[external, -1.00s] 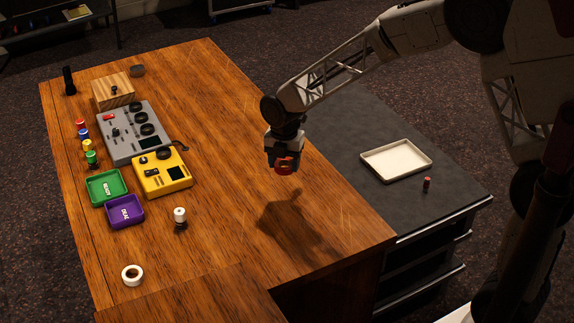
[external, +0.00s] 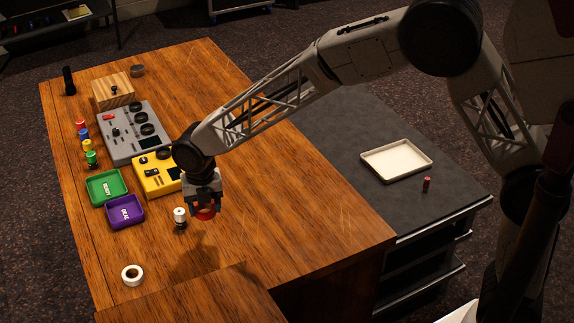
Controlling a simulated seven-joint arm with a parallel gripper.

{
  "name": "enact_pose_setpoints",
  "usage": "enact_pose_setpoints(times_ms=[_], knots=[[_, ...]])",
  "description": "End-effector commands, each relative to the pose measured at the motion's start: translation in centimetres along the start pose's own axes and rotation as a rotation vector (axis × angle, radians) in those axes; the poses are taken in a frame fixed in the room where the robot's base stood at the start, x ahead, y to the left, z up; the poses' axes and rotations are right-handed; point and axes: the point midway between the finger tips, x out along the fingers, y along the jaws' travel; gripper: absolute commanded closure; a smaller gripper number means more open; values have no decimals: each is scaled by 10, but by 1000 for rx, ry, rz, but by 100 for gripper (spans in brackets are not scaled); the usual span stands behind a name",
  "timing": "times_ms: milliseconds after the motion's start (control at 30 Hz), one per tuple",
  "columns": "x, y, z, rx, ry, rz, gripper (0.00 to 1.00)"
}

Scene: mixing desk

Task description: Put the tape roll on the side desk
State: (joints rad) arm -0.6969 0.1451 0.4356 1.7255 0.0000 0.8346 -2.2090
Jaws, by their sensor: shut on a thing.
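A white tape roll (external: 132,275) lies flat near the front left of the wooden desk (external: 290,190). The dark grey side desk (external: 335,130) stands to the right, with a cream tray (external: 397,159) and a small dark red cylinder (external: 427,184) on it. My gripper (external: 205,212) is above the wooden desk, right of the white-topped knob, and is apart from the white roll. It is shut on a small red thing, partly hidden by the fingers; its exact shape is unclear.
A white-topped small item (external: 180,217) stands close left of my gripper. Purple (external: 125,212) and green (external: 104,188) trays, a yellow device (external: 155,178), a grey mixer (external: 125,125) and a wooden box (external: 113,92) line the left. The desk's right half is clear.

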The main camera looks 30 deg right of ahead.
Motion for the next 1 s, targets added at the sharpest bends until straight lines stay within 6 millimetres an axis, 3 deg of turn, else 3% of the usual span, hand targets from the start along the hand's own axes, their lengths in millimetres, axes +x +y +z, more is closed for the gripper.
enact_pose_setpoints(times_ms=[200, 500, 567, 800, 1000], knots=[[2, 47, -40, -117, 0, 0, 67], [4, 88, -81, -229, 1, -1, 67], [7, 92, -86, -242, 2, -2, 67], [45, 91, -83, -237, 1, -2, 67], [54, 91, -83, -237, 0, 0, 67]])
